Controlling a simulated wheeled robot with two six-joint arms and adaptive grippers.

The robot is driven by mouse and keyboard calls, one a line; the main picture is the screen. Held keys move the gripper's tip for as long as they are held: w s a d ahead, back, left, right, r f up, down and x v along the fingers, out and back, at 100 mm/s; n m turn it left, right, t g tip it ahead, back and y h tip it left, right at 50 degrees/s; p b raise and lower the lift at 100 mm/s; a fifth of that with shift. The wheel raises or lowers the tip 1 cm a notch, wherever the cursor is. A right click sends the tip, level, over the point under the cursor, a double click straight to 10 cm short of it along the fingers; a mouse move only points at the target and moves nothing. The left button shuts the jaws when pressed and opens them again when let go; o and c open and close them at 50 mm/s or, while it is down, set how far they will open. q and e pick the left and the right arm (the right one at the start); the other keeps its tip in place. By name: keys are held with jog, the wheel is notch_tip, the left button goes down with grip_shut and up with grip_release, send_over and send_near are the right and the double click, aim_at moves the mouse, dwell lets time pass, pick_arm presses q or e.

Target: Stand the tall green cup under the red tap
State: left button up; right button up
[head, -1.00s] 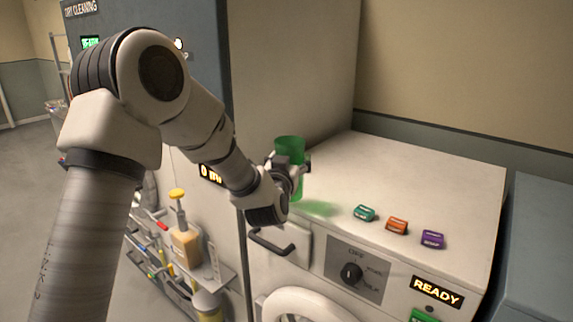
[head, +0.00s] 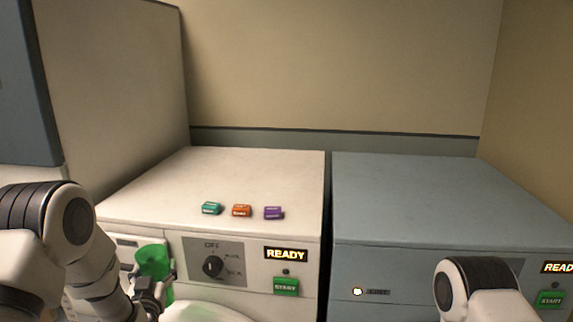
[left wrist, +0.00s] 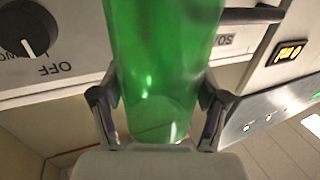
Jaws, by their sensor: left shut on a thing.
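The tall green cup (head: 152,262) is translucent and shows at the lower left of the head view, in front of the white machine's front panel. My left gripper (head: 158,292) is shut on it and holds it about upright. In the left wrist view the cup (left wrist: 160,50) fills the middle, with the left gripper's fingers (left wrist: 160,105) on either side of it. Part of my right arm shows at the lower right of the head view, but its gripper is out of view. No red tap shows in either view.
The white machine (head: 150,190) has a dial (head: 213,266) and a lit READY sign (head: 286,254). Green (head: 211,208), orange (head: 242,210) and purple (head: 273,212) blocks lie on its top. A blue-grey machine (head: 420,195) with a clear top stands to the right. A tall cabinet (head: 110,90) stands at left.

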pick_arm(q)
jog(key=s+d+f+m+h+b, duration=0.1)
jog(key=s+d+f+b, duration=0.15)
jog(key=f, duration=0.55)
jog(key=s+d+f+h+b, duration=0.1)
jog(key=d+f, duration=0.3)
jog(key=f, duration=0.4)
jog(key=s+d+f+m+h+b, duration=0.2)
jog(key=s+d+f, duration=0.2)
jog(key=d+f, duration=0.1)
jog(key=s+d+r, duration=0.1)
jog(key=s+r, duration=0.3)
jog(key=r, duration=0.2)
jog(key=shift+s+r+p, duration=0.25)
jog(key=shift+r+p, duration=0.15)
pick_arm(e)
notch_tip(320, 180, down, 6)
pick_arm(q)
jog(key=shift+a, duration=0.1)
pick_arm(e)
jog(key=shift+w+a, duration=0.1)
